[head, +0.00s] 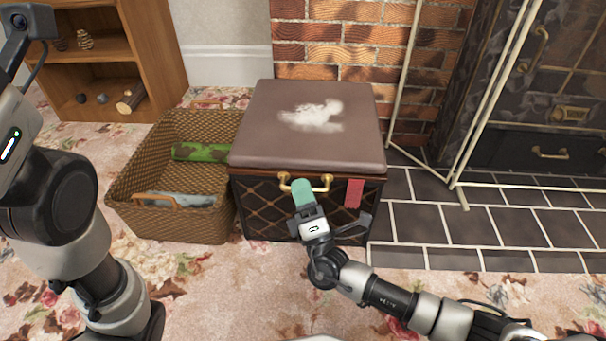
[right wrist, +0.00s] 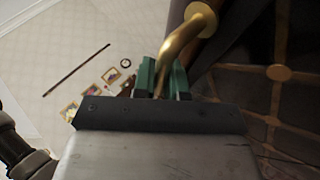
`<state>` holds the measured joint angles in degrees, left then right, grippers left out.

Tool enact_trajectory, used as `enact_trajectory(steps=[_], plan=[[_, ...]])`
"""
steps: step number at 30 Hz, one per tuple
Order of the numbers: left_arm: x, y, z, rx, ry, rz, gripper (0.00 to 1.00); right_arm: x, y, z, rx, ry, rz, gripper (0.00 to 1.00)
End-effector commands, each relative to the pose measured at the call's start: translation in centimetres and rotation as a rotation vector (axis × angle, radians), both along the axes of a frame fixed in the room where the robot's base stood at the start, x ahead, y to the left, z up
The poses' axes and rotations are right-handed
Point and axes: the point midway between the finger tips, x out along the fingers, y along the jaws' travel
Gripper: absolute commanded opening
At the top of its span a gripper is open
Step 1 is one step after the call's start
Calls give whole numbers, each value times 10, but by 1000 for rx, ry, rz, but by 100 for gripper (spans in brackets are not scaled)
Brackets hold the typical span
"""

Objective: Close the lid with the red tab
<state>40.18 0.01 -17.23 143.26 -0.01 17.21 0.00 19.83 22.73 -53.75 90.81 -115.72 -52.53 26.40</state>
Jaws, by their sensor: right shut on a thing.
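The box (head: 258,208) with dark lattice sides stands on the floor before the brick wall. Its brown padded lid (head: 260,110) lies flat on top, with a white print; I see no clear gap beneath it. The red tab (head: 354,193) hangs at the front right, below the lid's edge. A brass handle (head: 327,182) is left of the tab. My right gripper (head: 302,191), with teal fingers, is at the handle's left part. In the right wrist view my right gripper (right wrist: 163,80) has the brass handle (right wrist: 192,37) between its fingers. My left arm shows, but not its gripper.
A wicker basket (head: 125,185) with a green item (head: 200,152) stands close against the box's left. A wooden shelf (head: 155,45) is behind it. A pale metal screen frame (head: 490,85) and dark hearth tiles (head: 420,220) lie right.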

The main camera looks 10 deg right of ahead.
Motion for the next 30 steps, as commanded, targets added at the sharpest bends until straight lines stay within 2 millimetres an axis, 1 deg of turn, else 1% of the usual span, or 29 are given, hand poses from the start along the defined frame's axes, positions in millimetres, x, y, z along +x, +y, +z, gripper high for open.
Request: enact_trajectory(steps=[3, 14, 15, 18, 19, 26, 30], plan=[[0, 0, 0, 0, 1, 0, 43, 1, -1, -5, 1, 4, -1, 0], [0, 0, -1, 0, 1, 1, 43, 1, -1, -10, -1, 13, -1, 0], [0, 0, -1, 0, 1, 1, 43, 1, -1, -10, 0, 13, -1, 19], [1, 0, -1, 0, 2, 1, 43, 1, -1, -10, -1, 12, -1, 34], [1, 0, -1, 0, 2, 1, 43, 1, -1, -10, -1, 12, -1, 37], [1, 0, -1, 0, 2, 1, 43, 1, -1, -9, -2, 11, -1, 37], [1, 0, 4, 0, 2, 1, 43, -6, -3, -13, -3, 12, -3, 37]])
